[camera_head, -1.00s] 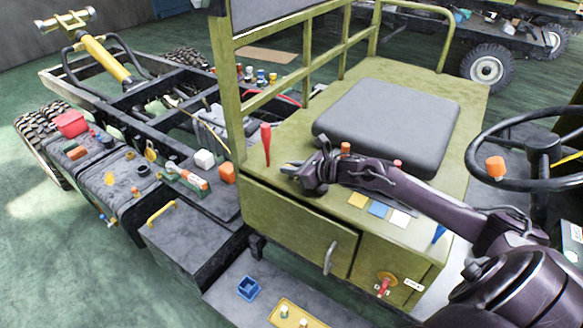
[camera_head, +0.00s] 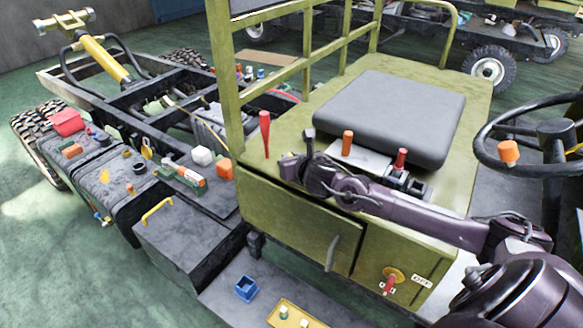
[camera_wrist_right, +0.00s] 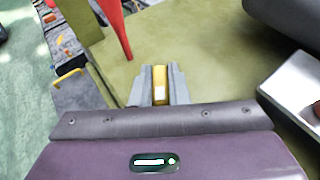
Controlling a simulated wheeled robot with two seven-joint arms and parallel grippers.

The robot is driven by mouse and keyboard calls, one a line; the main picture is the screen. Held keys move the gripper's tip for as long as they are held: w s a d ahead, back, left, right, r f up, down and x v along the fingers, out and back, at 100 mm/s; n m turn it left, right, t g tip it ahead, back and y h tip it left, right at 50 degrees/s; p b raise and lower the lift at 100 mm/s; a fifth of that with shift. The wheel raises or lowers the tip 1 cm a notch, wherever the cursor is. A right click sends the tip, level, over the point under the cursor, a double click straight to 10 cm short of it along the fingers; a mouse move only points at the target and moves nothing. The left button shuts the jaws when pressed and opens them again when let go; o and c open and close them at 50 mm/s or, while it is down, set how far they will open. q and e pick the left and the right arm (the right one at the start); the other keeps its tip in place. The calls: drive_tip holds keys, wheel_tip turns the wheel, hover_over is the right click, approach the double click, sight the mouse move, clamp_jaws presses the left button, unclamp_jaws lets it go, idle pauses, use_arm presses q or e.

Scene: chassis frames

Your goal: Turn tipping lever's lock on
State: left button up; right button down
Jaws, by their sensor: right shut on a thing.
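My right gripper (camera_head: 288,166) is low at the front left corner of the olive cab platform. In the right wrist view its fingers (camera_wrist_right: 160,84) are shut on a small yellow piece (camera_wrist_right: 160,76) with a pale patch. I cannot tell whether this piece is the lock. A red tapered lever (camera_head: 265,133) stands just behind the gripper; it also shows in the wrist view (camera_wrist_right: 114,26), apart from the fingers. A black-topped lever (camera_head: 309,139), an orange knob (camera_head: 347,141) and a red knob (camera_head: 401,158) stand farther right. My left gripper is out of view.
A grey seat cushion (camera_head: 390,112) lies behind the levers. An olive rail (camera_head: 228,85) rises at the left. A steering wheel (camera_head: 492,165) is at the right. A red knob (camera_head: 390,285) on a yellow plate is on the front panel. A blue box (camera_head: 247,289) lies on the step below.

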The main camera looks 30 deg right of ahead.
drive_tip(key=m+g+h+b, duration=0.1)
drive_tip(key=m+h+b, duration=0.2)
drive_tip(key=b, duration=0.3)
drive_tip(key=m+g+h+b, duration=0.2)
drive_tip(key=m+h+b, duration=0.1)
drive_tip(key=b, duration=0.3)
drive_tip(key=shift+w+a+f+g+h, duration=0.1)
drive_tip(key=shift+f+g+h, duration=0.1)
drive_tip(key=shift+g+h, duration=0.1)
drive_tip(key=shift+r+m+g+h+b, duration=0.1)
drive_tip(key=shift+m+g+h+b, duration=0.25)
drive_tip(key=shift+m, duration=0.25)
drive_tip(key=shift+r+m+g+h, duration=0.1)
drive_tip(key=shift+m+g+h, duration=0.45)
drive_tip(key=shift+m+g, duration=0.25)
drive_tip(key=shift+m+g+h, duration=0.6)
drive_tip(key=shift+m+g, duration=0.5)
drive_tip(key=shift+g, duration=0.05)
drive_tip(key=c, duration=1.4)
unclamp_jaws()
